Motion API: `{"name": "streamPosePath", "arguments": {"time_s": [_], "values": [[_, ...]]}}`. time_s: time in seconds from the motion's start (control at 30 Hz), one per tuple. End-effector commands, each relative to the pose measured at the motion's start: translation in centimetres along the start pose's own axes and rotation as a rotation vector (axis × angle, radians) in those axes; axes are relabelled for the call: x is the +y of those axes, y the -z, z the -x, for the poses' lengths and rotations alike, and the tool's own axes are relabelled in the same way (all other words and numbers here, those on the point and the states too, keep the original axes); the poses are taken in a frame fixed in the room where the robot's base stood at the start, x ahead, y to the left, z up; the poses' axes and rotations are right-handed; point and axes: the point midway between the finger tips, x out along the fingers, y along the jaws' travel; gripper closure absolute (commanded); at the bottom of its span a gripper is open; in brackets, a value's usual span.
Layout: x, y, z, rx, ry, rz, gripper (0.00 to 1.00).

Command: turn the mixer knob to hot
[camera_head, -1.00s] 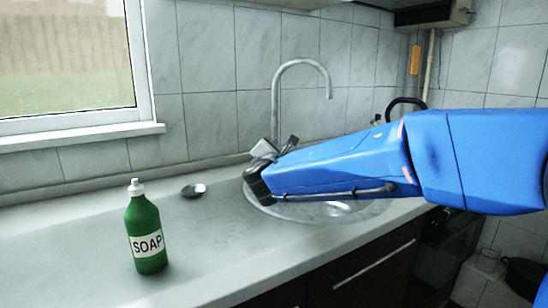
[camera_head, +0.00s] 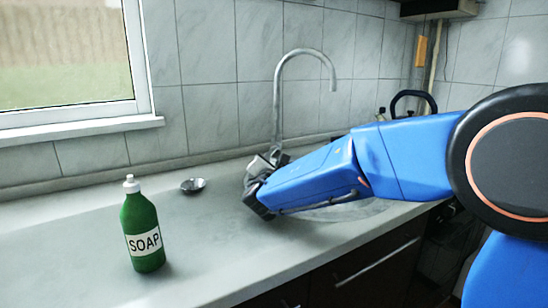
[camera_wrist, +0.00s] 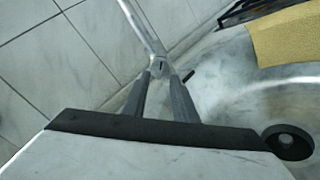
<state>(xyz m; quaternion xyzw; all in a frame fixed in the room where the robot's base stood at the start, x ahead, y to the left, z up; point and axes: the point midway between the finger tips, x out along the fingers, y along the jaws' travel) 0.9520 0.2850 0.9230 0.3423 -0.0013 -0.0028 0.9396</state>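The mixer tap is a tall grey pipe with a curved spout (camera_head: 277,95) at the back of the sink. In the wrist view its column (camera_wrist: 143,25) runs down to a round body (camera_wrist: 158,66). A short dark lever (camera_wrist: 188,76), seemingly the knob, sticks out to the right of that body. My gripper (camera_head: 276,157) is at the foot of the tap and hides the knob in the head view. In the wrist view my gripper (camera_wrist: 160,77) has its two grey fingers apart, their tips close to the tap body. The lever lies outside the right finger; contact cannot be told.
A green soap bottle (camera_head: 143,230) stands on the counter (camera_head: 80,255) at left, with a small metal dish (camera_head: 193,185) behind it. My arm partly covers the round sink (camera_head: 365,210).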

Motion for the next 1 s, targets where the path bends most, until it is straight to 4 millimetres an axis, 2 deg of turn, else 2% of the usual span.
{"name": "streamPosePath", "arguments": {"time_s": [0.1,0.3,0.67,0.7,0.8,1.0], "values": [[-0.1,0.0,-1.8,0.000,0.001,0.000,0.74],[0.0,0.0,-3.7,0.000,0.001,0.000,0.74],[0.0,0.0,-4.2,0.001,0.000,0.001,0.74],[0.0,0.0,-4.2,0.001,0.000,0.001,0.77],[0.0,0.0,-4.2,0.001,0.000,0.001,1.00],[0.0,0.0,-4.2,0.001,0.000,0.002,1.00]]}}
